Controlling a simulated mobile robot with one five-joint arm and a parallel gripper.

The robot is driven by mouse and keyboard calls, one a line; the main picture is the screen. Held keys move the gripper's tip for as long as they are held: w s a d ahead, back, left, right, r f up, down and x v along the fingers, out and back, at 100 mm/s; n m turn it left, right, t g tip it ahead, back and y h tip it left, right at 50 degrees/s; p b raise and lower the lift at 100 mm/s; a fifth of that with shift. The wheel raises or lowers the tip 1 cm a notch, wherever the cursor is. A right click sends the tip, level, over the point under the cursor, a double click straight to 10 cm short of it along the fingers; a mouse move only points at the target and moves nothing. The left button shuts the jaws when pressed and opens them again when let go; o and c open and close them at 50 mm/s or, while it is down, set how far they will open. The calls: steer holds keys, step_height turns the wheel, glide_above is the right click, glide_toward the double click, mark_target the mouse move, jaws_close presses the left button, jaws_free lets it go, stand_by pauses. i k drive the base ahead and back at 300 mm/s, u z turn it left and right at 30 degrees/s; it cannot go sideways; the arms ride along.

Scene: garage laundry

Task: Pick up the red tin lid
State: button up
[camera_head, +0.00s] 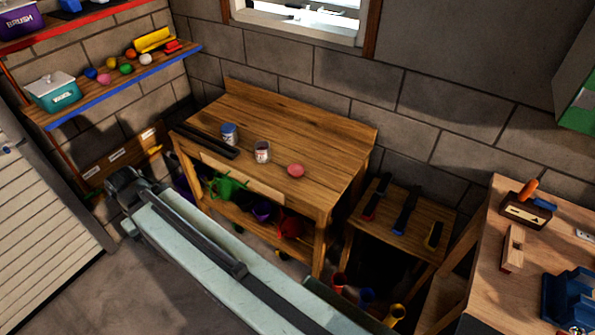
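The red tin lid (296,170) appears as a small, round, pinkish-red disc. It lies on the top of the wooden workbench (310,118), near the front and right of centre. A white tin (262,152) with a marked label stands upright just left of it, apart from it. A blue and white tin (229,134) stands further left. Nothing covers the lid. I cannot make out my gripper anywhere in this view, and nothing is touching the lid.
Dark bars (205,138) lie along the bench's left front. A long pale green body with a dark rail (215,260) crosses the foreground. A lower wooden stand (400,215) holding tools is right of the bench. Another worktop (525,225) stands at far right. The bench's back is clear.

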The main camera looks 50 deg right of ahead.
mark_target(295, 169)
steer(key=z, duration=0.05)
steer(key=i, duration=0.95)
steer(key=u, duration=0.05)
